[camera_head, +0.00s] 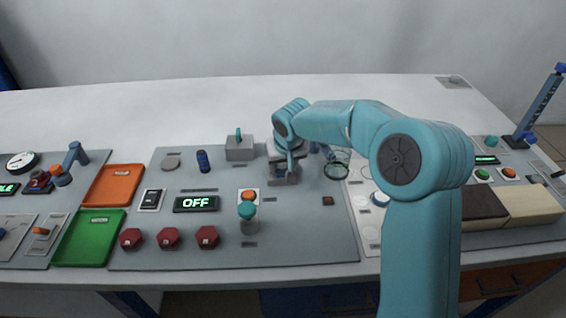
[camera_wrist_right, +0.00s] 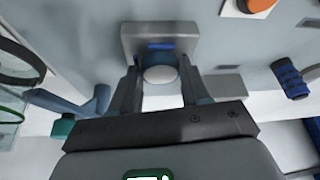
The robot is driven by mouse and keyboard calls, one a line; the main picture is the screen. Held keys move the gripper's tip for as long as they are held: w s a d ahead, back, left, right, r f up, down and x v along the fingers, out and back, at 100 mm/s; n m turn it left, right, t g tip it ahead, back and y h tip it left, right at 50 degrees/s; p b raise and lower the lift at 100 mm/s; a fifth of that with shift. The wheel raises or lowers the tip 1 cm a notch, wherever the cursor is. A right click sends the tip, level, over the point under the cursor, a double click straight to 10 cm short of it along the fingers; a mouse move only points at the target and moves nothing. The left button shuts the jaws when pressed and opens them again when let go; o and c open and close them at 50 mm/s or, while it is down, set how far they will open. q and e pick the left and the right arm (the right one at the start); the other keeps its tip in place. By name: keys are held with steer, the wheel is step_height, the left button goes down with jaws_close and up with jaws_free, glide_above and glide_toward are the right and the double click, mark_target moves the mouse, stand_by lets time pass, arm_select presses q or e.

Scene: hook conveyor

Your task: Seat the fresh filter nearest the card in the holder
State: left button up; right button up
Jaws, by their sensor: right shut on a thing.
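My right gripper (camera_head: 284,177) is over the back middle of the grey work panel, reaching down beside a grey block that looks like the holder (camera_wrist_right: 160,33). In the right wrist view its two fingers (camera_wrist_right: 160,70) are on either side of a white round piece with a blue edge, likely the filter (camera_wrist_right: 160,76). The piece is right against or just in front of the grey block; whether it is inside cannot be told. Another white disc with a blue rim (camera_head: 379,198) lies on a pale strip to the right. I cannot tell which item is the card. My left gripper is out of view.
A wire ring (camera_head: 337,170) stands close to the right of the gripper. A grey box with a teal knob (camera_head: 239,149) and a blue cylinder (camera_head: 203,161) are to the left. A teal-topped post (camera_head: 248,218) stands in front.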

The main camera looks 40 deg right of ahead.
mark_target(283, 168)
steer(key=shift+f, duration=0.1)
stand_by(0.3)
steer(key=o, duration=1.5)
steer(key=shift+r+p, duration=2.45)
steer(key=shift+r, duration=1.15)
